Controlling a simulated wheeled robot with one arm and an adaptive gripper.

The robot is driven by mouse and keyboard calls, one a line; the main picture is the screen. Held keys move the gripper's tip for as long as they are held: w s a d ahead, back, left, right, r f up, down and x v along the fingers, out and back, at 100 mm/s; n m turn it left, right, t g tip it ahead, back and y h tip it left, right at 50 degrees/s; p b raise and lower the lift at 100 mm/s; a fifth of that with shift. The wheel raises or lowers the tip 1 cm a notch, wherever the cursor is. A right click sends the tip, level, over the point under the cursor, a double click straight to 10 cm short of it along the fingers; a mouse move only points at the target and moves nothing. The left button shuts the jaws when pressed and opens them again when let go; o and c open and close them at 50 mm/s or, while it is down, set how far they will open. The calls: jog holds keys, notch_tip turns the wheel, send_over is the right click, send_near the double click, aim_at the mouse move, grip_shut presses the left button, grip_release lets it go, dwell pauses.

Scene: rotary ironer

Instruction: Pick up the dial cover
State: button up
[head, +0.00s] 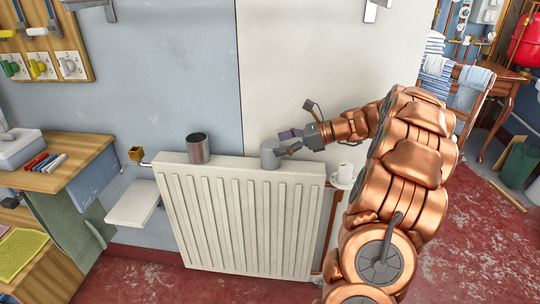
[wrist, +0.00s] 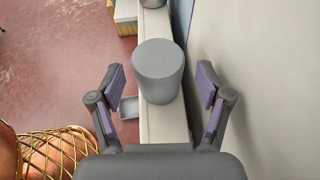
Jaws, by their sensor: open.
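A plain grey cylinder, which looks like the dial cover (head: 270,155), stands upright on top of the white radiator (head: 240,215), toward its right half. In the wrist view the dial cover (wrist: 158,72) shows a flat closed top. My gripper (head: 291,141) is open at the right of the cover. In the wrist view my gripper (wrist: 161,76) has one finger on each side of the cover, with visible gaps on both sides. The fingers do not appear to touch it. The far side of the cover is hidden.
A dark metal cup (head: 197,148) stands left of the cover on the radiator. The wall (wrist: 260,80) is close behind the radiator. A small white shelf (head: 133,205) is at left.

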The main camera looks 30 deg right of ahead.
jog(key=shift+x, duration=2)
jog(key=shift+s, duration=0.1)
jog(key=c, duration=0.7)
